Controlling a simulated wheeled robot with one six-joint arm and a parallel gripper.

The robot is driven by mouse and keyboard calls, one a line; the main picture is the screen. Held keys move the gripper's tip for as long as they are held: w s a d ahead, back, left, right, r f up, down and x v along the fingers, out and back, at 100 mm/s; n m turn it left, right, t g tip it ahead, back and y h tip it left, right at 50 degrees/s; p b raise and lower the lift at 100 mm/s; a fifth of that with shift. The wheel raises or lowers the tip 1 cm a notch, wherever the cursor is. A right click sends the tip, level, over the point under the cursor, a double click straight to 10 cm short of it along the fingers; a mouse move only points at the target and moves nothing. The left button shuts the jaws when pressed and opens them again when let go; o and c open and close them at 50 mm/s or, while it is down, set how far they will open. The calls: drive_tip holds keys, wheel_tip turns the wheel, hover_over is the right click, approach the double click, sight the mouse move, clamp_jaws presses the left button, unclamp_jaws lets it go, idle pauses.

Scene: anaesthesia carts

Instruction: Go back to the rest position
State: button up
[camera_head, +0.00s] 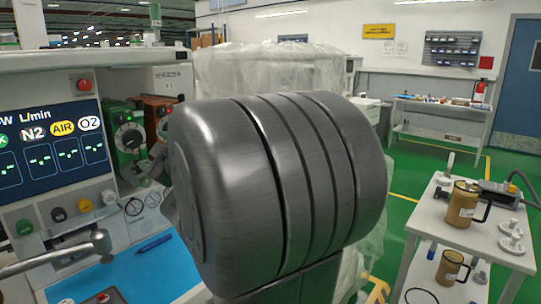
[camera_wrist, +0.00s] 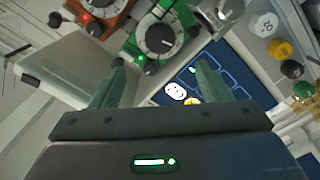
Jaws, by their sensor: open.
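My gripper (camera_wrist: 160,82) is open in the wrist view, with two greenish fingers apart and nothing seen between them. It points toward the front of the anaesthesia cart. A green vaporizer (camera_wrist: 160,38) and an orange vaporizer (camera_wrist: 98,14) lie beyond the fingertips. In the head view my large grey arm link fills the middle and hides most of the gripper. The green vaporizer (camera_head: 127,140) and the orange vaporizer (camera_head: 160,112) show just left of and behind the arm. I cannot tell the exact gap between fingers and cart.
The cart's gas screen (camera_head: 50,145) stands at left above a blue work surface (camera_head: 135,278) with a blue pen (camera_head: 154,243).

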sight(134, 138)
drive_tip(key=x, duration=1.1)
drive_tip(key=shift+w+a+r+p, duration=0.1)
drive_tip(key=shift+w+a+p, duration=0.05)
drive_tip(key=shift+p, duration=0.2)
drive_tip(key=shift+r+m+p, duration=0.1)
drive_tip(key=shift+m+p, duration=0.7)
drive_tip(key=shift+p, duration=0.2)
drive_tip(key=m+p, duration=0.4)
drive_tip(key=p, duration=0.2)
drive_tip(key=shift+m+p, duration=0.3)
drive_tip(key=shift+p, duration=0.05)
drive_tip(key=b+v, duration=0.2)
drive_tip(key=v, duration=1.2)
drive_tip(key=shift+w, duration=0.1)
